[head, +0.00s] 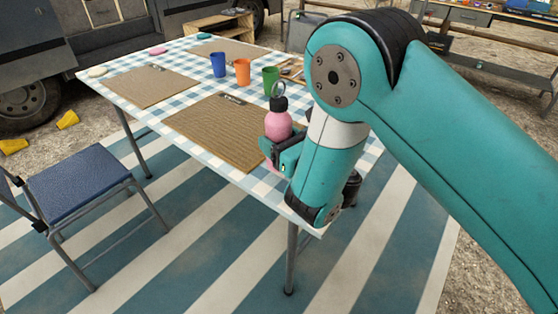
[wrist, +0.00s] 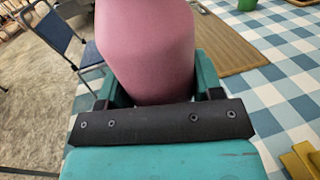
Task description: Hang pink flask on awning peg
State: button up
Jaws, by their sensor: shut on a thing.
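The pink flask (head: 278,121) has a dark cap with a loop on top and stands upright in my gripper (head: 284,152), over the near right part of the table. My gripper is shut on the flask's body. In the wrist view the pink flask (wrist: 148,50) fills the upper middle, between the two teal fingers of my gripper (wrist: 158,88); its top is out of that frame. Whether the flask's base touches the table is hidden by my gripper and arm. I cannot make out the awning peg in either view.
A blue folding chair (head: 78,185) stands at left on the striped ground mat (head: 180,265). A workbench (head: 490,18) stands at the back right.

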jog(key=shift+f+b, duration=1.15)
jog(key=shift+f, duration=0.6)
jog(key=shift+f, duration=0.1)
jog(key=shift+f, duration=0.15)
jog(key=o, duration=1.1)
jog(key=shift+o, duration=0.2)
